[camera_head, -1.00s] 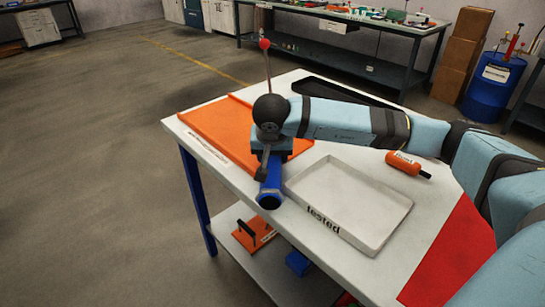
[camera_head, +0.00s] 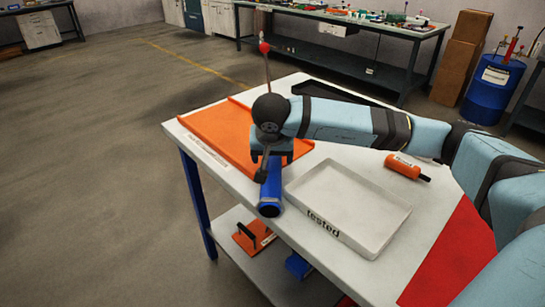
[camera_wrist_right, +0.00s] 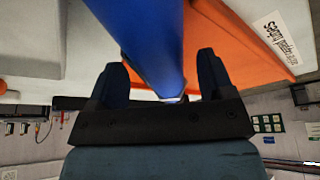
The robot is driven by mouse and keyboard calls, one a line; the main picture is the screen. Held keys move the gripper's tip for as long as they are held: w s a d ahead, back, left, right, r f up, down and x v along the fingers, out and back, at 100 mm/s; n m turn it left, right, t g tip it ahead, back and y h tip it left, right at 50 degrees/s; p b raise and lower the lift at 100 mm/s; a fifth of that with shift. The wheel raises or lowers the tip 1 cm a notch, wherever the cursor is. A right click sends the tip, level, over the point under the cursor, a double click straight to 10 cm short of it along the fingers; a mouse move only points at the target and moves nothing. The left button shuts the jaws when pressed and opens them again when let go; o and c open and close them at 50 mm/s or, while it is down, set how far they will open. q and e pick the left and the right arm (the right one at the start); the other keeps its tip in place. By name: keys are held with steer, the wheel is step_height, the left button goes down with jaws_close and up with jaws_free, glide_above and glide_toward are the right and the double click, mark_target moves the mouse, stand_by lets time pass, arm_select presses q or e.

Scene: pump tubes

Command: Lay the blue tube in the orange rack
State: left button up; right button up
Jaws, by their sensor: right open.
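The blue tube (camera_head: 270,198) points its near end toward the table's front edge, left of the white tray. Its far part is hidden under my right gripper (camera_head: 268,165). In the right wrist view the tube (camera_wrist_right: 150,35) runs between the two spread fingers of that gripper (camera_wrist_right: 162,78), with space beside it. The orange rack (camera_head: 212,128) is a flat tray on the left of the table. It also shows beside the tube in the wrist view (camera_wrist_right: 225,50). I cannot tell how far the tube rests on the rack. My left gripper is out of view.
The white tray labelled "tested" (camera_head: 372,243) is empty, just right of the tube. An orange bottle-like object (camera_head: 402,167) lies behind it. A red area (camera_head: 455,250) covers the table's right part. A black tray (camera_head: 318,89) is at the back.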

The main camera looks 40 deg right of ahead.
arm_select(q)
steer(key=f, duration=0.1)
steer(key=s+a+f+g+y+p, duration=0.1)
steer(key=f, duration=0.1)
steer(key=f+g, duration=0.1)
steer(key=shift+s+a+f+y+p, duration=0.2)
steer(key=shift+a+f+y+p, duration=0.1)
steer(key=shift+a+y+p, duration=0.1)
arm_select(e)
steer(key=v, duration=1)
steer(key=shift+r, duration=0.15)
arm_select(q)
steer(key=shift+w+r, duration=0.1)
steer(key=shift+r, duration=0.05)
